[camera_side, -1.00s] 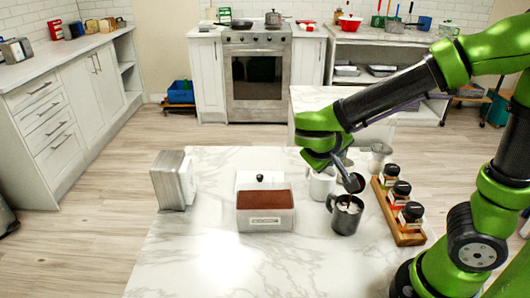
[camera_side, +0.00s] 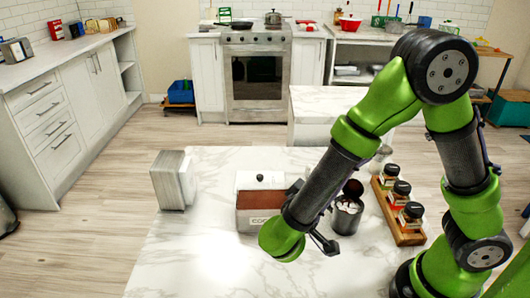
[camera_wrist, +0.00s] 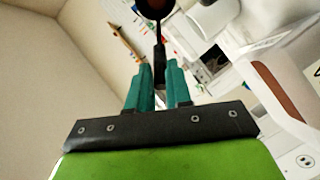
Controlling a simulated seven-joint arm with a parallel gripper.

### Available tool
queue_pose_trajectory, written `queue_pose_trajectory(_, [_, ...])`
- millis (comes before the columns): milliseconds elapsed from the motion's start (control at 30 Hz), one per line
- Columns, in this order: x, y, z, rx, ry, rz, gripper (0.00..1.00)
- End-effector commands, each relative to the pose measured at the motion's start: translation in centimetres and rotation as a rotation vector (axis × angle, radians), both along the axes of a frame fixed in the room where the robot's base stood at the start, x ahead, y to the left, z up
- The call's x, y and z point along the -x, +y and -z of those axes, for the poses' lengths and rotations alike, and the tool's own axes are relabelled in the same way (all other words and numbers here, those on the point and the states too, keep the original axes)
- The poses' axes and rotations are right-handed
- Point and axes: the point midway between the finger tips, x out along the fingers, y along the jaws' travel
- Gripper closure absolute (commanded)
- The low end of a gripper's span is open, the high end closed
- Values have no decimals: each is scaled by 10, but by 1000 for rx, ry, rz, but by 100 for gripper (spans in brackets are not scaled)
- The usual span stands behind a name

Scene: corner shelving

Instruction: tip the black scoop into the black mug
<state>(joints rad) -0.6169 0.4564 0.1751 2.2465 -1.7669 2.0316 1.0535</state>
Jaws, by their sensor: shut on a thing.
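My gripper (camera_wrist: 157,68) is shut on the handle of the black scoop (camera_wrist: 154,10), whose bowl is at the top of the wrist view. In the side view the scoop's bowl (camera_side: 353,187) is just above the black mug (camera_side: 346,217), with brown visible in it. The mug stands upright on the marble counter and has white and brown contents. In the side view my forearm hides most of the gripper and the scoop's handle.
The cocoa container (camera_side: 250,218) with brown powder stands left of my forearm, its black-knobbed lid (camera_side: 259,178) behind. A wooden rack of jars (camera_side: 407,228) is right of the mug. A metal napkin holder (camera_side: 172,182) is at the left. The front counter is clear.

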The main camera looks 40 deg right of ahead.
Motion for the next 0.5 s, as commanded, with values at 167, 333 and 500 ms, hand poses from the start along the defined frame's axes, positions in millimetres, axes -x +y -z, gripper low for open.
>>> queue_pose_trajectory(167, [2,7,12,93,-24,-1,100])
queue_pose_trajectory(333, [4,13,22,183,-53,-2,100])
queue_pose_trajectory(500, [6,18,30,269,-82,-2,100])
